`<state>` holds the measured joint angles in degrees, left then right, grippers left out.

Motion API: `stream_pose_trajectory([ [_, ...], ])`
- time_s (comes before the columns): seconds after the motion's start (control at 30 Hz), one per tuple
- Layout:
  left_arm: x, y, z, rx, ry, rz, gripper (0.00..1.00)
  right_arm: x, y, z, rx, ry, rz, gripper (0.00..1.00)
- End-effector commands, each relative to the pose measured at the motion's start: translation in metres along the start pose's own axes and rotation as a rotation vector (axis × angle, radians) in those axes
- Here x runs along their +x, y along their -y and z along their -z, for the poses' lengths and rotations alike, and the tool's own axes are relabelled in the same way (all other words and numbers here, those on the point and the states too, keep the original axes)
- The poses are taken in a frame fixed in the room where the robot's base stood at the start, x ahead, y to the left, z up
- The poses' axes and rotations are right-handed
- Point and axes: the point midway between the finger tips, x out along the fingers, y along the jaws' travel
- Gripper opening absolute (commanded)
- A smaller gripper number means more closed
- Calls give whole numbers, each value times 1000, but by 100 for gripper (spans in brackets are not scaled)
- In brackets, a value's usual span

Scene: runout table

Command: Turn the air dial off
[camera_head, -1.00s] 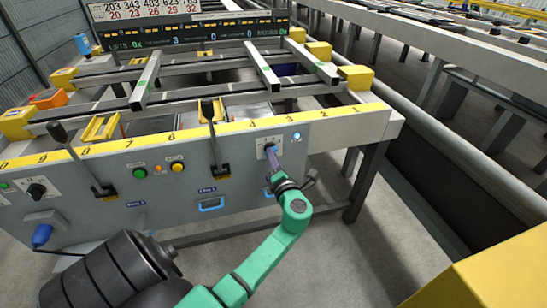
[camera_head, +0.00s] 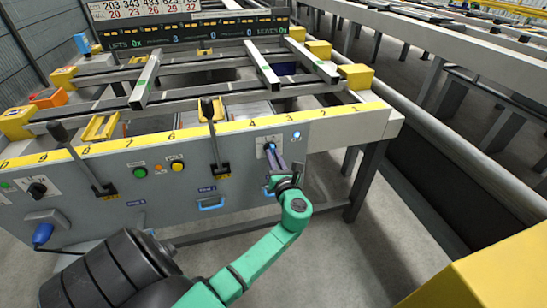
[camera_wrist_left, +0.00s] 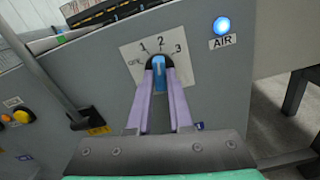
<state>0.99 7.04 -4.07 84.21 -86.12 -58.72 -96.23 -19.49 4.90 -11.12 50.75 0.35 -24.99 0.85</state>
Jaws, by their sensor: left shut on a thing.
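The air dial (camera_wrist_left: 158,72) has a blue grip and a dark round top on a white plate (camera_wrist_left: 132,52) marked OFF, 1, 2, 3. Its upper end lies near the 2, though the fingers partly cover it. My left gripper (camera_wrist_left: 160,88) has its two lilac fingers on either side of the grip, shut on it. In the head view the left gripper (camera_head: 275,162) reaches the dial plate (camera_head: 268,146) at the right part of the grey panel. The lamp (camera_wrist_left: 222,25) above the AIR label glows blue. My right gripper is not in view.
The grey panel (camera_head: 235,160) also carries levers (camera_head: 214,140), a green button (camera_head: 140,171), a yellow button (camera_head: 177,167), another dial (camera_head: 37,190) and blue handles (camera_head: 210,207). A lever beside the left gripper shows in the wrist view (camera_wrist_left: 52,90). Open floor lies below the panel.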

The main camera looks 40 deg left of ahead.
Motion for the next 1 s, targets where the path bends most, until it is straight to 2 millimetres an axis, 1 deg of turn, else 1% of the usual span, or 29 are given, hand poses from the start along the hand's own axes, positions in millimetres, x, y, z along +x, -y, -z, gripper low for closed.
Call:
stream_pose_trajectory([
  [0.07, 0, 1, 2, -69, -1, 1, 0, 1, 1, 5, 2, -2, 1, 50],
  [0.17, 0, 1, 3, -163, -2, 0, 0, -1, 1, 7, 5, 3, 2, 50],
  [0.57, -1, 2, 4, -545, -3, 0, 0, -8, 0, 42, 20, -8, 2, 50],
  [0.77, -1, 2, 4, -736, -4, 0, 0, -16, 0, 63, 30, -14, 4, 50],
  [1.0, -1, 2, 5, -955, -3, -1, 0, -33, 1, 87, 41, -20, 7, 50],
])
